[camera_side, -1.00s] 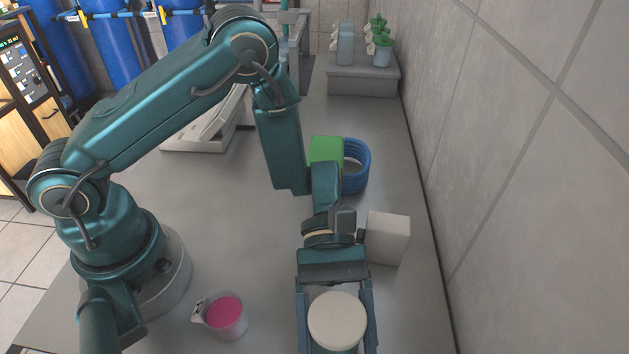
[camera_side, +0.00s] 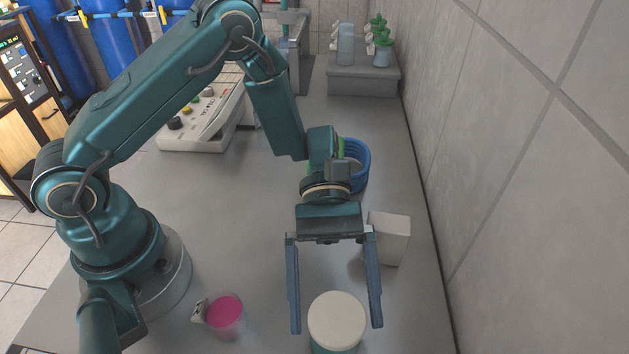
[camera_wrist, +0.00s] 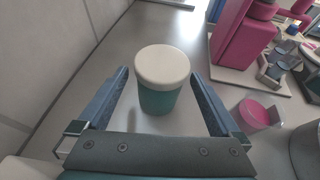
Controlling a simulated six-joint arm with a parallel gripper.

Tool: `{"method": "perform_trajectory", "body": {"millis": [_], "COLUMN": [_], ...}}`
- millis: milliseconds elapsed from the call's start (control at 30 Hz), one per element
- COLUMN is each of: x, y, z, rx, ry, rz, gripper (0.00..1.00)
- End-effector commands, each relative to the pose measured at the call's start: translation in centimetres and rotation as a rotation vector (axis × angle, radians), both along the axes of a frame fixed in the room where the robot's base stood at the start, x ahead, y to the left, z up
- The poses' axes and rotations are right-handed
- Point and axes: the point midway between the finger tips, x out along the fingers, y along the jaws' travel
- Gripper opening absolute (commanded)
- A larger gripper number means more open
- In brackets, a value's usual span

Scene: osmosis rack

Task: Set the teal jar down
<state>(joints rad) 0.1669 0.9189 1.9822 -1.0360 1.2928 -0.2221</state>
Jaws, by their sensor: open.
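The teal jar has a wide cream lid (camera_side: 337,319) and stands upright on the grey bench at the bottom of the side view. In the wrist view the teal jar (camera_wrist: 160,98) shows its teal body below the lid, between the two fingers and a little ahead of them. My gripper (camera_side: 338,328) is open, with a blue finger on each side of the jar and a gap to it on both sides. The jar's base is cut off in the side view.
A pink-topped cup (camera_side: 226,315) stands left of the jar. A white box (camera_side: 393,240) is close behind the right finger. A blue coil (camera_side: 356,165) lies behind my wrist, and a control panel (camera_side: 200,122) sits farther back. A tiled wall (camera_side: 500,200) bounds the right.

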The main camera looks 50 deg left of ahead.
Motion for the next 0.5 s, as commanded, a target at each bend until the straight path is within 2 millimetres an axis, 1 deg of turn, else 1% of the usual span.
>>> {"method": "perform_trajectory", "body": {"millis": [33,200,333,500], "x": [0.8,2.5,3.2,3.5], "y": [0.9,3.3,4.3,5.1], "z": [0.4,1.6,2.2,2.8], "rx": [0.001,0.0,0.0,0.011], "ry": [-0.003,-0.003,-0.001,-0.026], "rz": [0.008,0.005,0.002,-0.011], "gripper": [1.0,1.0,1.0,1.0]}}
